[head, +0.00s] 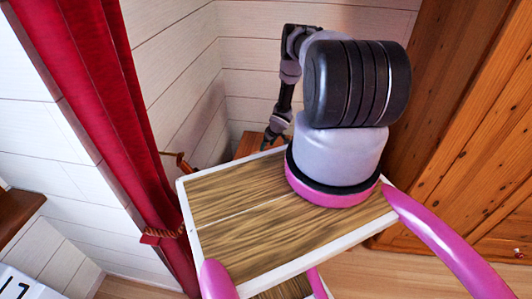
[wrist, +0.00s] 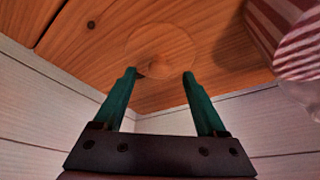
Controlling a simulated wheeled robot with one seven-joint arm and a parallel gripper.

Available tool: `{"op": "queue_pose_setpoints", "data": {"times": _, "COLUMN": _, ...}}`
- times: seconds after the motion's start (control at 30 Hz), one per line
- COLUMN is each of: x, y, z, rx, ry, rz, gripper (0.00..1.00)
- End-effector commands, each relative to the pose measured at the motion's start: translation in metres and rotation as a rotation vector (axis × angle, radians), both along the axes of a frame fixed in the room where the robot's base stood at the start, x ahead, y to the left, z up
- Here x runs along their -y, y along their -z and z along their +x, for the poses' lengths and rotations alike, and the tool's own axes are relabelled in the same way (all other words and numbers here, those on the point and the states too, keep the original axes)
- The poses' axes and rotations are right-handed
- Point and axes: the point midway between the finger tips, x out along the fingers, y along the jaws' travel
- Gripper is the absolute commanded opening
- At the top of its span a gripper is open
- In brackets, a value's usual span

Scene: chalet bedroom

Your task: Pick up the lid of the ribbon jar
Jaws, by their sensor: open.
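A round, pale wooden disc (wrist: 165,48), which looks like the lid, lies against a wooden surface in the wrist view. It is close in colour to that surface. My gripper (wrist: 160,74) is open, its two green fingers pointing toward the disc. The fingertips show at its near edge, one to each side; I cannot tell whether they touch it. A red-and-white striped thing (wrist: 285,35), perhaps the ribbon jar, is cut off at the right edge. In the head view my gripper (head: 270,138) is small, and neither lid nor jar can be made out.
The wooden surface (wrist: 90,25) meets white plank walls (wrist: 40,100) close by. In the head view a wooden piece of furniture (head: 252,143) stands in the corner. A red curtain (head: 100,90) hangs left, and a wooden wardrobe (head: 475,120) stands right.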

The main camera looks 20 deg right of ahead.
Motion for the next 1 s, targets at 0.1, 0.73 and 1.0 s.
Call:
{"op": "queue_pose_setpoints", "data": {"times": 0.1, "x": -0.0010, "y": 0.0119, "z": 0.0043, "rx": -0.001, "ry": 0.002, "rz": 0.002, "gripper": 0.74}}
{"op": "queue_pose_setpoints", "data": {"times": 0.73, "x": -0.0010, "y": 0.0150, "z": 0.0067, "rx": 0.000, "ry": 0.002, "rz": 0.000, "gripper": 0.00}}
{"op": "queue_pose_setpoints", "data": {"times": 1.0, "x": -0.0009, "y": 0.0095, "z": 0.0076, "rx": 0.001, "ry": 0.002, "rz": 0.000, "gripper": 0.00}}
